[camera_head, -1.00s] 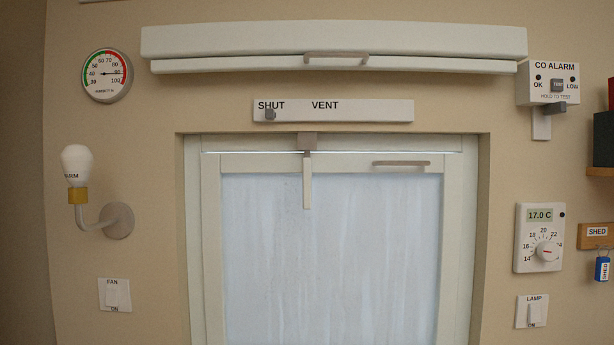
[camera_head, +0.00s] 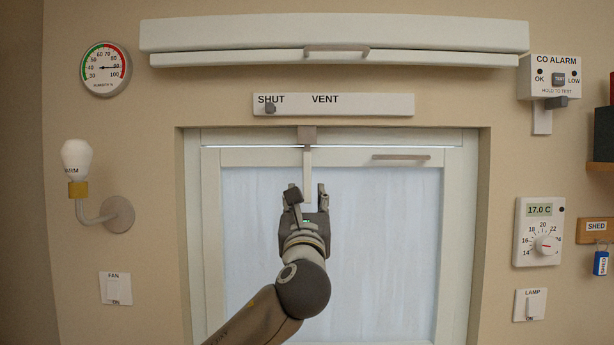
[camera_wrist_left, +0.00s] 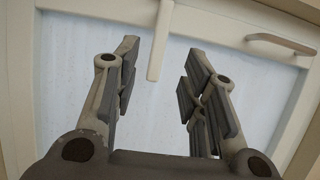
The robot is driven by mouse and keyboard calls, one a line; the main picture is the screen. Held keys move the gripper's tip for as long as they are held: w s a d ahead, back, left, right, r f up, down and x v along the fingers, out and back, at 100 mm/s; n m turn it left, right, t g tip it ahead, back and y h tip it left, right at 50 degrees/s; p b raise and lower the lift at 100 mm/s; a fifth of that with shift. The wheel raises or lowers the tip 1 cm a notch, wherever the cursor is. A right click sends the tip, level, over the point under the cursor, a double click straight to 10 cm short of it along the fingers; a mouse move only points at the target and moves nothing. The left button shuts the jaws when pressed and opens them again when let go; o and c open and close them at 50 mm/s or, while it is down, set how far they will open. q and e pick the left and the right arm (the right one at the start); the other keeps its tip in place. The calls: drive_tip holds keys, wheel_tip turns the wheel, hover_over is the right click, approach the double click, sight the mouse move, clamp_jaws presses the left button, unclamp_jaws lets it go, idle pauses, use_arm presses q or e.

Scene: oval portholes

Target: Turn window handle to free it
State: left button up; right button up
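The window handle (camera_head: 307,170) is a pale lever hanging straight down from a grey-brown mount (camera_head: 307,135) at the top of the window frame. In the left wrist view the handle (camera_wrist_left: 160,45) shows between and beyond my fingertips. My left gripper (camera_head: 307,190) is open and empty, just below and in front of the handle, with its fingers pointing up towards it. In the left wrist view the left gripper (camera_wrist_left: 160,62) has its two fingers wide apart, and neither is seen to touch the handle. The lever's lower end is close to the fingertips. My right gripper is not in view.
The window sash (camera_head: 390,230) sits in a recess and carries a grey bar (camera_head: 401,157) at upper right. Above are a SHUT/VENT slider (camera_head: 365,107) and a long white housing (camera_head: 430,38). A wall lamp (camera_head: 77,160) stands out at left; a thermostat (camera_head: 538,232) is at right.

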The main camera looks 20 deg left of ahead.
sight(307, 177)
use_arm(q)
drive_tip(key=p+x, duration=0.2)
drive_tip(key=x, duration=0.2)
drive_tip(key=p+x, duration=0.2)
drive_tip(key=x, duration=0.3)
drive_tip(key=shift+w+r, duration=0.2)
drive_tip(key=shift+r, duration=0.15)
drive_tip(key=shift+w+a+r+p, duration=0.1)
drive_tip(key=shift+w+a+p, duration=0.1)
drive_tip(key=shift+w+p, duration=0.25)
drive_tip(key=shift+w, duration=0.1)
clamp_jaws()
